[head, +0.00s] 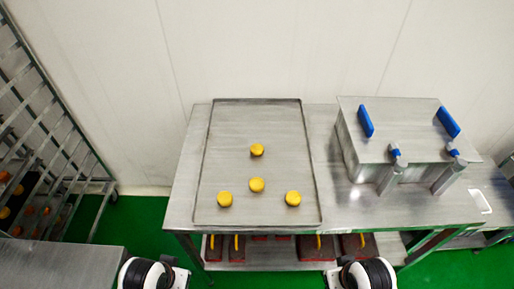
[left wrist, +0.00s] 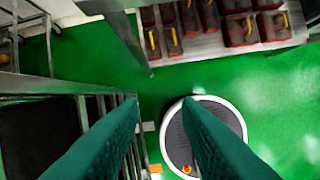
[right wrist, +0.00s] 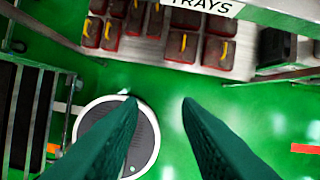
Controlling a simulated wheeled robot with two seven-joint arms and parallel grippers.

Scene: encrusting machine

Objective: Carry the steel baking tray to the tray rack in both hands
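The steel baking tray (head: 230,150) lies flat on the steel table, with several round yellow pieces (head: 257,185) on it. The tray rack (head: 40,130) stands at the far left in the head view, with metal rails and some loaded trays low down. My left gripper (left wrist: 160,100) is open and empty above the green floor, in front of the table. My right gripper (right wrist: 160,100) is also open and empty there. In the head view only the wrists of both arms show, at the bottom edge, apart from the tray.
A steel machine (head: 395,135) with blue handles stands on the table right of the tray. A lower shelf holds several brown bins (head: 320,248) with yellow handles. Another steel surface (head: 60,265) is at the lower left. Green floor (head: 145,215) is clear between rack and table.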

